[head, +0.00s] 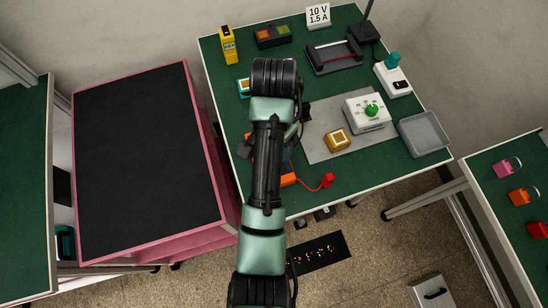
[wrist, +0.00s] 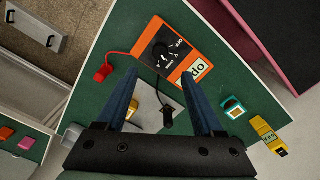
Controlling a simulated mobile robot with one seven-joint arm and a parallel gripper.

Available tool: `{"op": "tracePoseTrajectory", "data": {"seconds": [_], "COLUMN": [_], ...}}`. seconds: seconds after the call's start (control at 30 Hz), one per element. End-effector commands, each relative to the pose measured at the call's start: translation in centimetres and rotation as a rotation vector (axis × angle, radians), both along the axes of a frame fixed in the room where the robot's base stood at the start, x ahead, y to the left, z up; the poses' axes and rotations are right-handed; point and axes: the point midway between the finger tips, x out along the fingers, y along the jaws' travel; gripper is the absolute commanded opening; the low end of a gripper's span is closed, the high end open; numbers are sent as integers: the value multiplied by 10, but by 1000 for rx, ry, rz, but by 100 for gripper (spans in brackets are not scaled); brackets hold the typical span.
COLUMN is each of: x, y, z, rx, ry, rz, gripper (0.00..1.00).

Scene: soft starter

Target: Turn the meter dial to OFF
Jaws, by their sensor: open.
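The orange meter (wrist: 180,45) lies on the green bench, ahead of my fingertips in the wrist view. Its round black dial (wrist: 160,50) has white markings, too small to read surely. A pale display (wrist: 198,70) with dark characters is on the meter. In the head view my arm hides most of the meter; an orange edge (head: 288,180) shows. My gripper (wrist: 160,74) is open and empty, its two blue-grey fingers pointing toward the meter on either side of the dial. I see no contact with the dial.
A red lead ends in a red clip (wrist: 103,74); a black lead ends in a black clip (wrist: 167,115) between the fingers. A white box with a green knob (head: 368,112), a yellow-framed block (head: 338,140) and a grey tray (head: 424,132) stand on the right of the bench.

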Motion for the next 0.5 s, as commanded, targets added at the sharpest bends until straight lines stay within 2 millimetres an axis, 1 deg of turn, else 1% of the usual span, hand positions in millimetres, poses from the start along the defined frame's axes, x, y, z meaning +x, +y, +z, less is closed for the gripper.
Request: {"op": "tracePoseTrajectory", "data": {"seconds": [0.03,0.07,0.3,0.4,0.5], "x": [-1,-1,-1,-1,0], "y": [0,0,0,0,0], "z": [-14,-17,-67,-85,-98], "rx": [0,0,1,1,1], "ry": [1,3,1,1,-3], "rz": [0,1,3,3,3], "gripper": [69,69,69,69,69]}}
